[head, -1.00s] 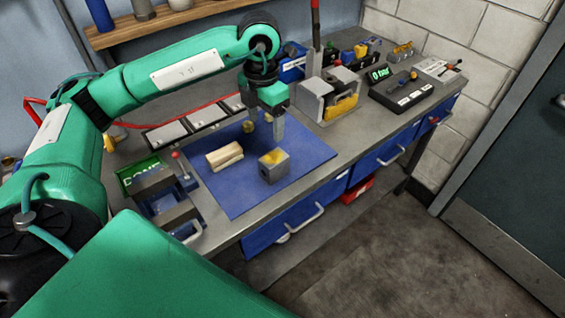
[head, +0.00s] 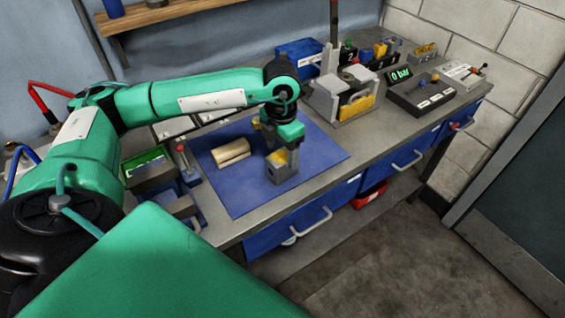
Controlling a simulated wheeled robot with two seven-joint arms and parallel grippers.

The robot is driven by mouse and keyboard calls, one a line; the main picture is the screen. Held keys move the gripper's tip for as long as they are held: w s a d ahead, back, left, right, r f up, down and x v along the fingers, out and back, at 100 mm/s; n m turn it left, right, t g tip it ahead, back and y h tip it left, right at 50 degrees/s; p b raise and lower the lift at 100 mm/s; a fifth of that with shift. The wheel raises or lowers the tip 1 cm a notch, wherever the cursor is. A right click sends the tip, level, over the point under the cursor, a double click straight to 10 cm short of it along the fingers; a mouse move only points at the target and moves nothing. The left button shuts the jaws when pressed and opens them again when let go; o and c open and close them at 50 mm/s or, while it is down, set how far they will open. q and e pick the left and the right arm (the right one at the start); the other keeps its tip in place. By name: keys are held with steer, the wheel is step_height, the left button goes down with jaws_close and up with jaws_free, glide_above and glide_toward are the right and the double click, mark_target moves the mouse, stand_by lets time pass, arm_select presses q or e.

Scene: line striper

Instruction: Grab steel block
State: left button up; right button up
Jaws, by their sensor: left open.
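The steel block (head: 281,172) is a small grey cube with a yellow patch on its top. It sits on the blue mat (head: 240,195) near the mat's front edge. My left gripper (head: 281,158) points down right at the block, with its fingers at the block's upper part. The jaws are open; whether the fingers touch the block I cannot tell. The fingers hide part of the block's top. My right gripper does not show.
Pale wooden pieces (head: 231,152) lie on the mat left of the block. A vise (head: 155,180) and a green tray (head: 144,161) stand at the left. A grey press (head: 335,98) and a control box (head: 422,95) stand to the right. The mat's right part is clear.

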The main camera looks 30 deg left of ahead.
mark_target(282, 156)
arm_select(q)
steer(key=shift+d+f+p, duration=0.1)
steer(key=shift+f+p, duration=0.35)
steer(key=shift+f, duration=0.15)
step_height(282, 156, down, 4)
steer(key=shift+r+p, duration=0.2)
steer(key=shift+p, duration=0.4)
steer(key=shift+f, duration=0.3)
steer(key=shift+w, duration=0.1)
steer(key=c, duration=1.5)
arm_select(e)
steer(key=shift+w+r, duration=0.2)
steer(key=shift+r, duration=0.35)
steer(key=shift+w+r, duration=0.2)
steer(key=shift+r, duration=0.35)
arm_select(q)
steer(key=shift+r, duration=0.15)
